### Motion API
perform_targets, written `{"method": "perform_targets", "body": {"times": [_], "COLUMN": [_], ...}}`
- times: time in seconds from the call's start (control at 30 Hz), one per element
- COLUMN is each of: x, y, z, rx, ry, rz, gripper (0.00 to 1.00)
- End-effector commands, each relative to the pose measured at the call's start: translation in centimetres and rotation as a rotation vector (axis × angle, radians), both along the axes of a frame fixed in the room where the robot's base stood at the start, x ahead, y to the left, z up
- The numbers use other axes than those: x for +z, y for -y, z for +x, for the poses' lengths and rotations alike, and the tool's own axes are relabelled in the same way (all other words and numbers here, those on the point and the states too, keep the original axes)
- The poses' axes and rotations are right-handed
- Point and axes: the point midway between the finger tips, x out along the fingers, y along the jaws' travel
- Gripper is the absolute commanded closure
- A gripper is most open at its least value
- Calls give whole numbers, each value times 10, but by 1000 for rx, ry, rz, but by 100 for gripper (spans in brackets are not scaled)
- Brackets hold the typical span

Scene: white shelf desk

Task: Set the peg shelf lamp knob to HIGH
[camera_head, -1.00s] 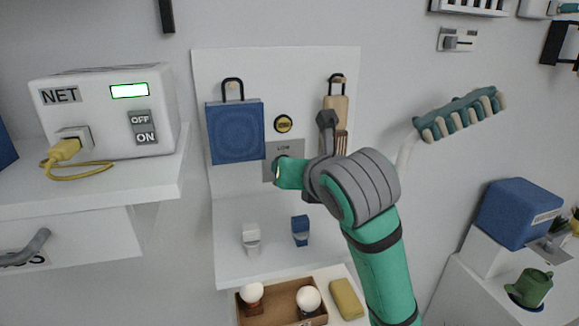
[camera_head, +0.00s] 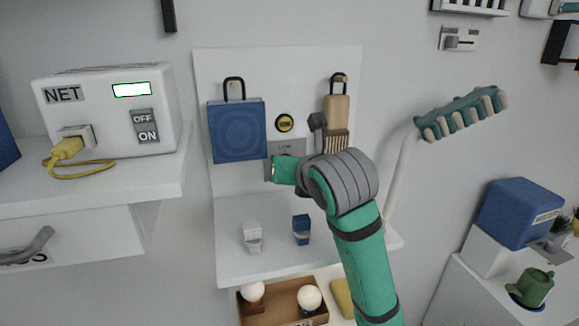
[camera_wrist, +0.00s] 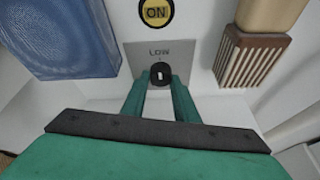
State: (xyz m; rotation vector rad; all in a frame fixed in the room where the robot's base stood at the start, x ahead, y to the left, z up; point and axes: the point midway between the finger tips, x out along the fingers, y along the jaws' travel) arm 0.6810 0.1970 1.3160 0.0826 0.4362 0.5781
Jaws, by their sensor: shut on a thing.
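The lamp knob (camera_wrist: 160,73) is a small black dial with a white mark, on a grey plate (camera_wrist: 188,52) on the white peg shelf's back panel. The word LOW stands above the knob on the plate; no HIGH label is visible. In the wrist view my gripper (camera_wrist: 160,85) has its two green fingers on either side of the knob, shut on it. In the head view my gripper (camera_head: 275,170) reaches the plate (camera_head: 285,147) and hides the knob.
A yellow ON button (camera_head: 285,123) is just above the plate. A blue bag (camera_head: 237,132) hangs to its left and a brush (camera_head: 337,120) to its right, both close. White and blue clips (camera_head: 301,230) stand on the ledge below.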

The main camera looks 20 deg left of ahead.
Motion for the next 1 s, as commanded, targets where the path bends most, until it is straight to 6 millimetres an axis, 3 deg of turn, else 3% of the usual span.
{"method": "perform_targets", "body": {"times": [0.37, 1.0], "x": [0, -1], "y": [1, 4], "z": [0, 2], "rx": [0, 0], "ry": [-62, -385], "rz": [94, 571], "gripper": [95, 95]}}
